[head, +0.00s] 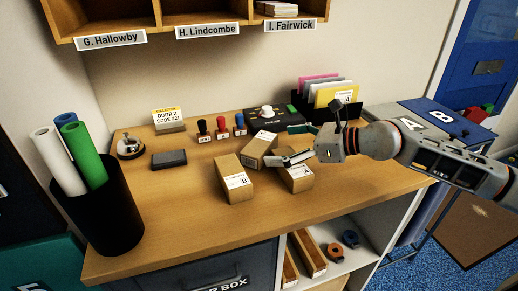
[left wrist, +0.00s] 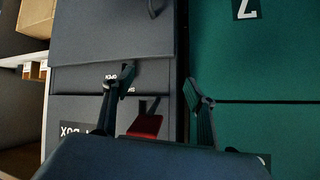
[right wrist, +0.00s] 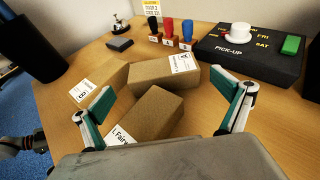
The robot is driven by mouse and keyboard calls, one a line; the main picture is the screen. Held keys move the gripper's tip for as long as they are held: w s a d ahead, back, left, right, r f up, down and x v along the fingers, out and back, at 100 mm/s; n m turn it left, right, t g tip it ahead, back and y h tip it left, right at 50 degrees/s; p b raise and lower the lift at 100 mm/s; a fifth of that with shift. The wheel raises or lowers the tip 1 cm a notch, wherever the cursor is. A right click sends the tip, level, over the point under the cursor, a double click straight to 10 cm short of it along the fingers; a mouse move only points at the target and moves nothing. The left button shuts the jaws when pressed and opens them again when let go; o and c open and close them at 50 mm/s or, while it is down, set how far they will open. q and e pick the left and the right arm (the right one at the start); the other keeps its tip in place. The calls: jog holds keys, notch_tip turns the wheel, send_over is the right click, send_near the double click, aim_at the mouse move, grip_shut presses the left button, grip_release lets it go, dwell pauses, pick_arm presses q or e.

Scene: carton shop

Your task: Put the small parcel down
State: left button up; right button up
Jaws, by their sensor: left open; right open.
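Three brown cardboard parcels stand close together on the wooden counter. One parcel (head: 232,185) has a label marked B. A second parcel (head: 256,151) is behind and right of it, turned at an angle. A third parcel (head: 298,183) is at the right, partly under my right gripper (head: 288,147). In the right wrist view the third parcel (right wrist: 155,112) shows a partly hidden name label and lies between and below the spread, empty fingers. I cannot tell which parcel is the small one. My left gripper (left wrist: 160,82) is open and empty before a grey drawer front and a green panel.
Stamps (head: 221,127), a pick-up board (head: 268,117) and a file rack (head: 334,97) stand behind the parcels. A bell (head: 130,147) and a black bin of rolls (head: 105,215) are at left. The counter's front (head: 170,220) is clear.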

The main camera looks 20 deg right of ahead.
aim_at(262, 143)
jog(key=x, duration=0.5)
jog(key=shift+w+r, duration=0.2)
jog(key=shift+w, duration=0.05)
jog(key=c, duration=1.1)
jog(key=shift+c, duration=0.4)
jog(key=shift+r, duration=0.2)
